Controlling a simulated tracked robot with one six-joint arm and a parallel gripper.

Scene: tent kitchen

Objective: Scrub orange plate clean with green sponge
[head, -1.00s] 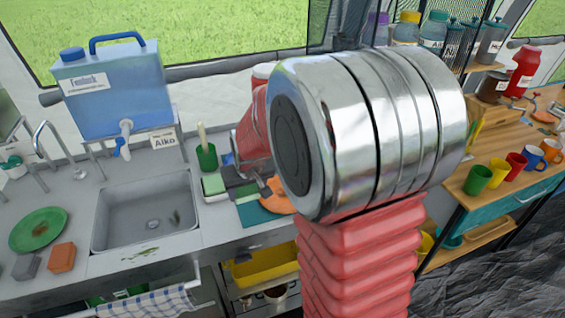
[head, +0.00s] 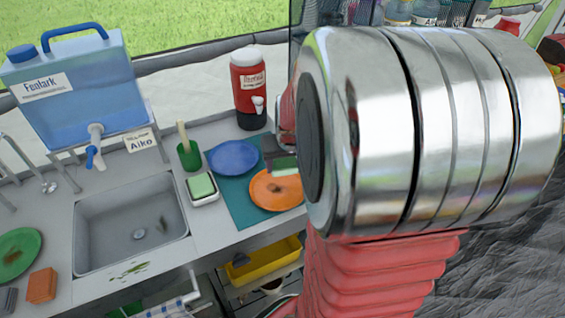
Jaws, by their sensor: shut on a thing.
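The orange plate (head: 274,201) lies on a teal mat on the counter, with a dark smudge near its middle. My gripper (head: 276,158) is above the plate's far side, partly hidden by my large metal arm joint. It is shut on a green block with a paler lower edge, which looks like the green sponge (head: 285,163). I cannot tell whether the sponge touches the plate.
A pale green block (head: 201,185) sits in a white dish. A blue plate (head: 233,156) lies on the mat, near a red jug (head: 249,80) and green cup (head: 189,154). A sink (head: 130,220) is left; a stained green plate (head: 18,252) and orange block (head: 42,286) lie beyond it.

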